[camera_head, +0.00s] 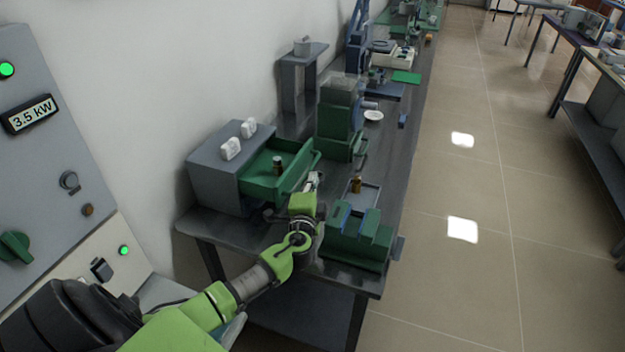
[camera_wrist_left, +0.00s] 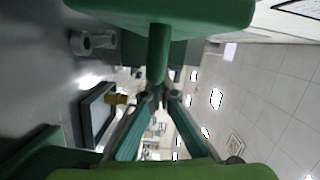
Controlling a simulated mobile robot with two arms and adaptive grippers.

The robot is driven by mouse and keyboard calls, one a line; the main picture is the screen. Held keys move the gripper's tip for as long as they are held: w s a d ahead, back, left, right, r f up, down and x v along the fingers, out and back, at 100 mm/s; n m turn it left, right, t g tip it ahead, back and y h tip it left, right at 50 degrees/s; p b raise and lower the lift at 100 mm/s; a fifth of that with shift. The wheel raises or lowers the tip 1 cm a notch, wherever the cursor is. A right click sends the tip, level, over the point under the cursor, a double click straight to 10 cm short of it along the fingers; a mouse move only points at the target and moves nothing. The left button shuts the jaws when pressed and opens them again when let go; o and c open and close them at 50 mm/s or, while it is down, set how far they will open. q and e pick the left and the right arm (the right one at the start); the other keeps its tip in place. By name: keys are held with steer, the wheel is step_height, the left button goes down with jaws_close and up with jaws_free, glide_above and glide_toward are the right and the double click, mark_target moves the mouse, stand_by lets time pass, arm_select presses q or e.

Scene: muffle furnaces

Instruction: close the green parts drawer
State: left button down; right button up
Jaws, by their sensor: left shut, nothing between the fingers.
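The green parts drawer (camera_head: 268,185) stands pulled out of a grey cabinet (camera_head: 213,172) on the bench. A small dark bottle with a pale cap (camera_head: 277,166) stands inside it. My left gripper (camera_head: 314,180) is shut and empty, just in front of the drawer's front panel. In the left wrist view, the fingertips (camera_wrist_left: 160,98) meet close to a green bar (camera_wrist_left: 158,52), which seems to be the drawer handle below a green panel (camera_wrist_left: 160,10). I cannot tell whether they touch. My right gripper is not in view.
A green block fixture (camera_head: 355,240) stands at the bench's near right, beside my left forearm. Behind it is a small tray with an amber vial (camera_head: 356,185). A green machine (camera_head: 340,120) stands behind the drawer. White items (camera_head: 230,148) sit on the cabinet.

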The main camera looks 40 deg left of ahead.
mark_target(274, 167)
arm_select(q)
steer(key=shift+a, duration=0.1)
steer(key=s+a+b, duration=0.1)
steer(key=a, duration=0.2)
steer(key=a+b, duration=0.1)
steer(key=a, duration=0.3)
steer(key=s+a+b, duration=0.1)
steer(key=a, duration=0.3)
steer(key=shift+s+f, duration=0.15)
steer(key=shift+s, duration=0.2)
steer(key=shift+s+a, duration=0.1)
steer(key=shift+a, duration=0.25)
steer(key=shift+r, duration=0.3)
steer(key=shift+a, duration=0.15)
steer(key=shift+f, duration=0.15)
